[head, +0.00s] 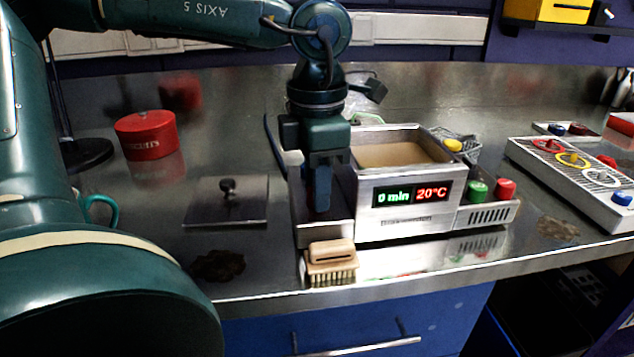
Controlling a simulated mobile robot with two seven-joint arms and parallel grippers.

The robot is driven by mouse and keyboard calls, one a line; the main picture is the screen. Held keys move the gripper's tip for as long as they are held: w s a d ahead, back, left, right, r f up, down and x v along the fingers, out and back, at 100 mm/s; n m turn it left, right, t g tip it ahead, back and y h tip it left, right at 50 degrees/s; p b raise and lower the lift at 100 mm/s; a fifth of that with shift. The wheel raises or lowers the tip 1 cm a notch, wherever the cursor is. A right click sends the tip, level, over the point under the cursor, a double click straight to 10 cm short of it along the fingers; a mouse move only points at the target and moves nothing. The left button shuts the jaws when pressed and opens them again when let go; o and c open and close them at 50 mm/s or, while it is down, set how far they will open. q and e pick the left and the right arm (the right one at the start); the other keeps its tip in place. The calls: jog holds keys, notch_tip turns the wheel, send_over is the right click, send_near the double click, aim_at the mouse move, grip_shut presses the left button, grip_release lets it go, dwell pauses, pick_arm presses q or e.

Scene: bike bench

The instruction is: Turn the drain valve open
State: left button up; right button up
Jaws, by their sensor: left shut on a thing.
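The cleaner tank (371,214) is a steel box with a lit display reading 0 min and 20°C, and it holds brownish liquid. A low steel tray (325,233) adjoins its left side. My left gripper (319,207) points down at the tank's left side, over this tray. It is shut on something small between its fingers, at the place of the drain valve. The fingers hide the valve, so its handle and angle cannot be seen. My right gripper is not in view.
A wooden brush (331,262) lies in front of the tray. A flat steel lid (227,203) with a black knob lies to the left, near a red tin (147,135). A parts tray (580,185) stands farther right.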

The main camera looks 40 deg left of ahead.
pick_arm(q)
jog(key=shift+m, duration=0.8)
jog(key=o, duration=0.7)
